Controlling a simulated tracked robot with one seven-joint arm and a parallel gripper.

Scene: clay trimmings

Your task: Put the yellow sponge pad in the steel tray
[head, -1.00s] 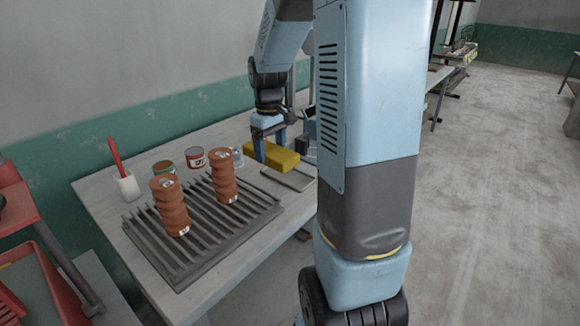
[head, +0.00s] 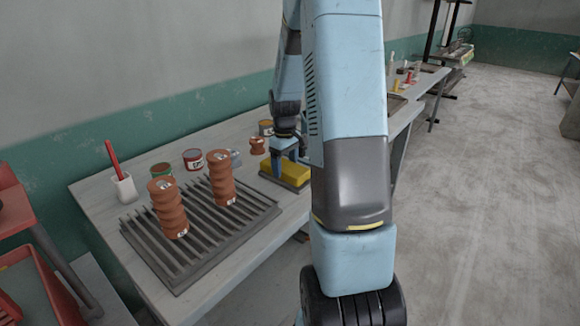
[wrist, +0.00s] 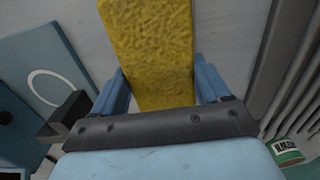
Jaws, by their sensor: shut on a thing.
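The yellow sponge pad (head: 291,176) is held between the blue fingers of my gripper (head: 281,164), low over the workbench. In the wrist view the pad (wrist: 150,45) sits between both fingers (wrist: 163,88) and extends away past them. I cannot tell whether the pad touches the tray floor.
The slatted rack (head: 200,242) carries two stacks of brown rolls (head: 167,208). Behind it stand a green-topped tin (head: 161,170), a red tin (head: 193,160) and a white cup (head: 124,188) with a red-handled tool. A small brown pot (head: 257,146) stands behind the tray.

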